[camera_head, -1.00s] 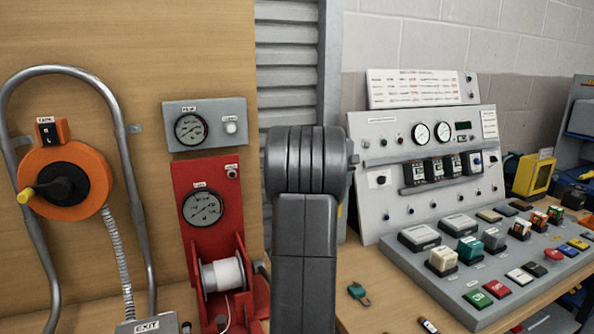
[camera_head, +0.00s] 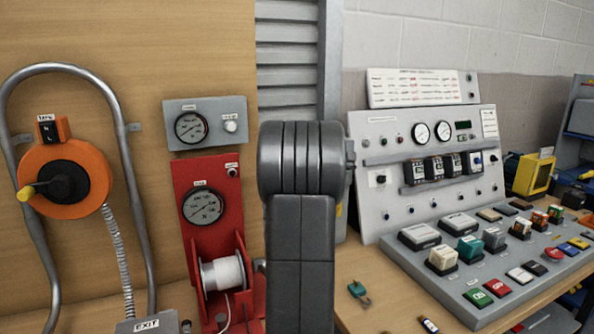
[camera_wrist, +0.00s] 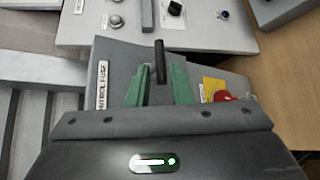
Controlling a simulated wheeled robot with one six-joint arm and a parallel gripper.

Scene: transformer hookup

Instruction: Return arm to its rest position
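My gripper (camera_wrist: 159,86) shows in the wrist view with two green fingers standing apart. It is open, with nothing visibly clamped in it. A slim black lever or handle (camera_wrist: 160,58) appears between and beyond the fingertips, with gaps on both sides; I cannot tell its distance. Behind it is a grey box (camera_wrist: 122,62) with a label (camera_wrist: 102,86) partly reading "TROL FUSE". In the head view my dark grey arm stands upright in the middle, and my gripper is not visible there.
A red stand (camera_head: 208,172) with a gauge and a white spool (camera_head: 222,272) is left of my arm. An orange reel (camera_head: 95,165) hangs farther left. A control console (camera_head: 375,205) and a sloped button panel (camera_head: 430,272) are on the right. A teal clip (camera_head: 359,292) lies on the wooden table (camera_head: 375,318).

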